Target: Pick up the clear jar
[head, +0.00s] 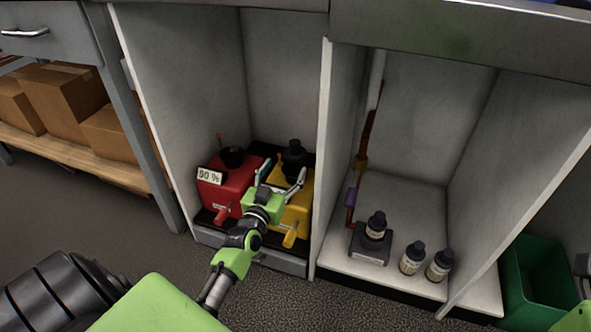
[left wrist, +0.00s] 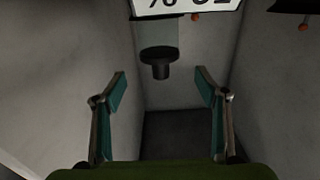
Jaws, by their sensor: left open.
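In the left wrist view, a see-through body with a dark cap (left wrist: 158,62), which looks like the clear jar, shows beyond the fingertips, with the cap lower in the picture. My left gripper (head: 281,173) is open and empty in the left cabinet bay, over the red and yellow containers. It also shows in the left wrist view (left wrist: 160,82), its teal fingers spread to either side of the cap and apart from it. In the head view I cannot make out the jar's clear body. My right gripper is not in view.
A partition (head: 321,160) divides the bays. Several dark-capped bottles (head: 412,258) stand in the right bay. A green bin (head: 535,280) is at right.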

